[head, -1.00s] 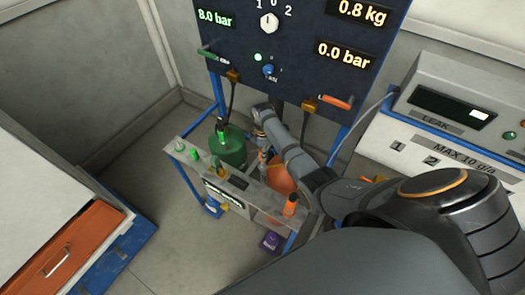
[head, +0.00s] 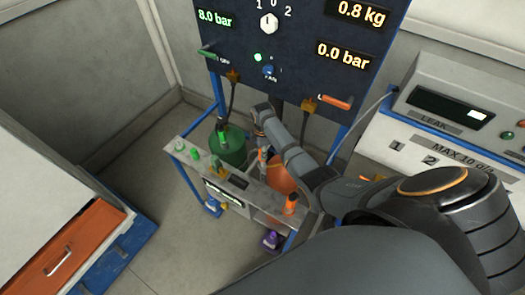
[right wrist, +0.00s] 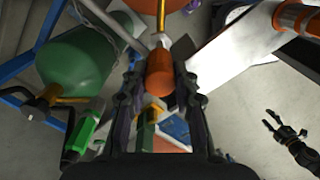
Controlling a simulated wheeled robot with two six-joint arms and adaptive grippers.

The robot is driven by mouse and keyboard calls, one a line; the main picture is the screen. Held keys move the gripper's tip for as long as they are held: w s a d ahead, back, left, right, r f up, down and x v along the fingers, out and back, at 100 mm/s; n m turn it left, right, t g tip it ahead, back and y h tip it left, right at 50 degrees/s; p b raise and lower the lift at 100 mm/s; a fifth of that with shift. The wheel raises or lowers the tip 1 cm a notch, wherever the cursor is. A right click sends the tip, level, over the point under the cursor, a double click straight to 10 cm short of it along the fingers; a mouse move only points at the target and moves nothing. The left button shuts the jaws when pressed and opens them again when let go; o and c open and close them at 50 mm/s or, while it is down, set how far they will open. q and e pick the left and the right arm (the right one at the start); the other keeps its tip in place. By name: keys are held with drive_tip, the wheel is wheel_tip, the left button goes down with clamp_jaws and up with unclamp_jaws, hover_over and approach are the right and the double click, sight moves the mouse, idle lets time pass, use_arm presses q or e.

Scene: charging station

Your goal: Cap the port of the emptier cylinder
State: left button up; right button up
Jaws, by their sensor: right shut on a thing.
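The green cylinder (head: 229,150) stands behind the narrow bench, and also fills the left of the right wrist view (right wrist: 82,65). The orange cylinder (head: 281,178) stands to its right, partly hidden by my arm. My right gripper (head: 262,163) reaches down between them. In the right wrist view it is shut on a small orange piece (right wrist: 160,75); a brass stem shows directly beyond this piece, and I cannot tell whether they touch. My left gripper (right wrist: 268,119) shows at the right of that view, open and empty, apart from the cylinders.
The bench (head: 262,200) carries small green pieces (head: 195,154) and an orange bottle (head: 290,204). A dark panel (head: 300,40) with hoses rises behind. A leak tester (head: 450,110) stands right, an orange drawer (head: 75,250) left. Floor between drawer and bench is clear.

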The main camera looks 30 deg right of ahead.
idle(0.4)
drive_tip(key=shift+f+b, duration=1.8)
drive_tip(key=shift+f, duration=0.85)
drive_tip(key=o, duration=1)
drive_tip(key=shift+r, duration=0.2)
wheel_tip(320, 180, up, 12)
drive_tip(key=shift+f, duration=0.15)
